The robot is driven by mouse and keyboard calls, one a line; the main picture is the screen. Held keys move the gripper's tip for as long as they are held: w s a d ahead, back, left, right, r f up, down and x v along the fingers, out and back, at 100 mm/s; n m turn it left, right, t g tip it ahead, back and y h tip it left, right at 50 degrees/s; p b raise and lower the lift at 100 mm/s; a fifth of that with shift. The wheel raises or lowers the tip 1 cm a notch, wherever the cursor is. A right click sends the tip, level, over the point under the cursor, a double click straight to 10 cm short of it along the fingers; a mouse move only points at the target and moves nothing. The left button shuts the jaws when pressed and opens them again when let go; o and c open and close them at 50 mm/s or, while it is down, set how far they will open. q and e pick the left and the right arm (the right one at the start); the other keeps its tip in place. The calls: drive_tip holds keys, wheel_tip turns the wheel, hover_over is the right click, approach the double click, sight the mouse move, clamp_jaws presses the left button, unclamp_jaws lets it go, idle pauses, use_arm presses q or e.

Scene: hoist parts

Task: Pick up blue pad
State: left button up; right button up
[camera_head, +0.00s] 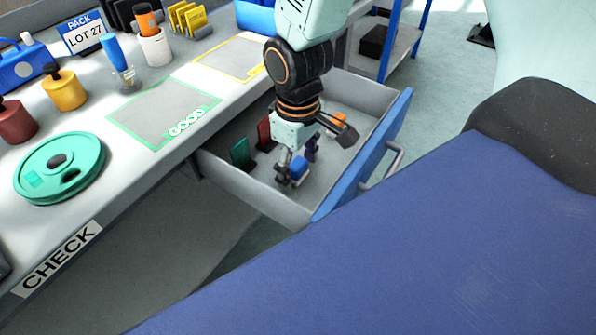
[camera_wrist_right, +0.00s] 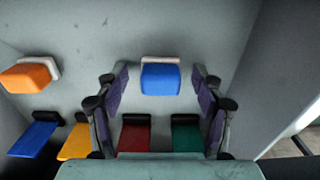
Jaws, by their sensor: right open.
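A blue pad (camera_head: 299,168) with a pale backing lies on the floor of the open drawer (camera_head: 250,193). My right gripper (camera_head: 312,156) reaches down into the drawer, open, with its fingers spread around the pad's place. In the right wrist view, the blue pad (camera_wrist_right: 160,78) shows between the two fingertips of the right gripper (camera_wrist_right: 160,88), with a gap on each side and nothing gripped. In the head view, a finger partly hides the pad. My left gripper is not in view.
In the wrist view, an orange pad (camera_wrist_right: 28,76) lies at left. Blue (camera_wrist_right: 33,138), yellow (camera_wrist_right: 77,141), red (camera_wrist_right: 134,138) and green (camera_wrist_right: 187,137) pieces with dark ends line the near side. Drawer walls surround the gripper.

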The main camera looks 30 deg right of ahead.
sight(296, 162)
drive_tip(key=shift+a+r, duration=0.15)
drive_tip(key=shift+c, duration=1.1)
drive_tip(key=c, duration=0.9)
drive_tip(key=shift+o, duration=0.2)
wheel_tip(296, 162, up, 9)
drive_tip(key=p, duration=0.4)
drive_tip(key=shift+r+p, duration=0.2)
drive_tip(key=shift+p, duration=0.2)
drive_tip(key=shift+w+r, duration=0.2)
drive_tip(key=shift+r, duration=0.05)
drive_tip(key=w+a+m, duration=0.4)
drive_tip(key=a, duration=0.1)
drive_tip(key=shift+a+r, duration=0.15)
drive_tip(key=shift+a, duration=0.15)
